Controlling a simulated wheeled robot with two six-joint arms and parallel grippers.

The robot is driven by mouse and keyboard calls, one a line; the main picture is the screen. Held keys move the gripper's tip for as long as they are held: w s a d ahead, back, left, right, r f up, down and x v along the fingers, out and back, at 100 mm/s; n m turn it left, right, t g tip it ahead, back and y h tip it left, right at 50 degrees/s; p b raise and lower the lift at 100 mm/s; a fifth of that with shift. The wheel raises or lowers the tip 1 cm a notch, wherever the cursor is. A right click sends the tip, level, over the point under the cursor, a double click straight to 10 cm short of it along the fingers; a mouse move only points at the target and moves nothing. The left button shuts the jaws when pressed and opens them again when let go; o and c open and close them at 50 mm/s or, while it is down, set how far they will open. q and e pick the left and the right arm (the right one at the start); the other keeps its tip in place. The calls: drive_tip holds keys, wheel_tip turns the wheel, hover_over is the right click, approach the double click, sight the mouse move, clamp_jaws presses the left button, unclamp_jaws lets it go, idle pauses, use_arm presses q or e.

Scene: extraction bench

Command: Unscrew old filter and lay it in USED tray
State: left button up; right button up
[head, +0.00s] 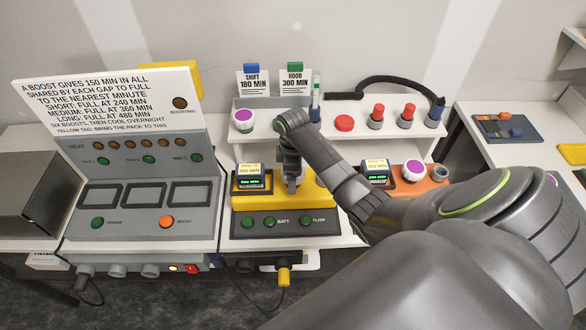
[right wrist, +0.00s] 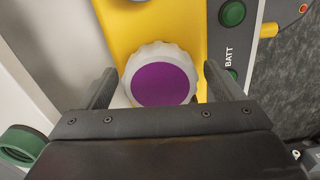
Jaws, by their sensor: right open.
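A white ribbed filter (right wrist: 161,85) with a purple top sits on the yellow unit (head: 322,192), which also shows in the right wrist view (right wrist: 128,28). In the head view the filter is mostly hidden by my right gripper (head: 292,182). In the right wrist view my right gripper (right wrist: 160,88) is open, with one finger on each side of the filter; I cannot tell if they touch it. My left gripper is not in view. I cannot make out a tray marked USED.
Another purple-topped filter (head: 243,120) stands on the white shelf (head: 272,132) behind. Red-topped plungers (head: 377,112) stand further right on it. An orange unit (head: 428,190) is right of my forearm. A grey control panel (head: 146,205) with a large sign (head: 105,100) fills the left.

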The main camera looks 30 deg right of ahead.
drive_tip(key=m, duration=0.6)
drive_tip(key=shift+m, duration=0.3)
drive_tip(key=m, duration=0.6)
drive_tip(key=shift+m, duration=0.3)
drive_tip(key=m, duration=0.6)
drive_tip(key=shift+m, duration=0.3)
drive_tip(key=m, duration=0.6)
